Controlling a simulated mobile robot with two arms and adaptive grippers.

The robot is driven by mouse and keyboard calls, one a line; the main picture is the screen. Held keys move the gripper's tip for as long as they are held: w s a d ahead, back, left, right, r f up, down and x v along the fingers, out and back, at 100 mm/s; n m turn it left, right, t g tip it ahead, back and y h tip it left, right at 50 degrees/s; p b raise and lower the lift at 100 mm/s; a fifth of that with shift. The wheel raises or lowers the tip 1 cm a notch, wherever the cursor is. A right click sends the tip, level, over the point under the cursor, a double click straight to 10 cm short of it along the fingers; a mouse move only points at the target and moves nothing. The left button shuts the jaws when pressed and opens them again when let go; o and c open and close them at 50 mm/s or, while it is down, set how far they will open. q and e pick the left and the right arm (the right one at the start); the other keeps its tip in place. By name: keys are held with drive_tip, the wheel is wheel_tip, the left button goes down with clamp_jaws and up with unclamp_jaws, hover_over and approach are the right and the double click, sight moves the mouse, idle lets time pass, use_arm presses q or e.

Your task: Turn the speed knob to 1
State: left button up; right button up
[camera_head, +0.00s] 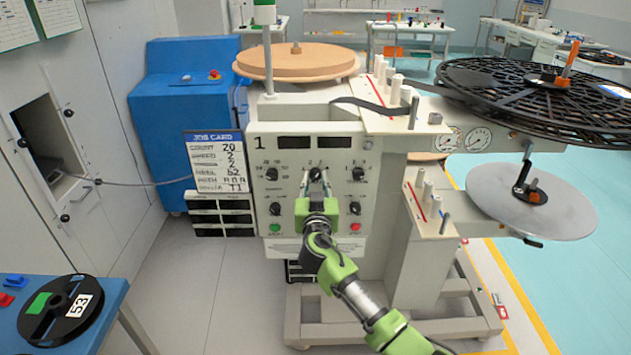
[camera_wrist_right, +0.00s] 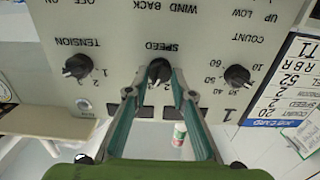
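The wrist picture is upside down. In the head view the speed knob (camera_head: 316,173) is in the upper middle of the white control panel (camera_head: 338,216). My right gripper (camera_wrist_right: 159,74) points at the panel with one fingertip on each side of this knob. The fingers are apart; firm contact is not clear. The knob's pointer is toward the numbers at its top, but its exact setting is too small to read. My left gripper is out of view.
A job card (camera_head: 216,162) hangs left of the panel. Below the upper knobs are two lower knobs, a green button (camera_head: 275,227) and a red button (camera_head: 355,227). A black reel (camera_head: 550,90) juts out at right, and a blue table (camera_head: 30,330) is at lower left.

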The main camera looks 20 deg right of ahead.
drive_tip(key=shift+n, duration=0.3)
drive_tip(key=n+b, duration=0.1)
drive_tip(key=n, duration=0.1)
drive_tip(key=shift+f+n, duration=0.1)
drive_tip(key=shift+n, duration=0.2)
drive_tip(key=n, duration=0.4)
drive_tip(key=shift+a+n+b, duration=0.1)
drive_tip(key=shift+n+b, duration=0.2)
drive_tip(key=shift+b, duration=0.1)
drive_tip(key=n, duration=0.4)
drive_tip(key=shift+n+p, duration=0.3)
drive_tip(key=n+p, duration=0.1)
drive_tip(key=n, duration=0.4)
drive_tip(key=shift+a+f+n, duration=0.1)
drive_tip(key=shift+n, duration=0.3)
drive_tip(key=o, duration=1.1)
drive_tip(key=shift+o, duration=0.2)
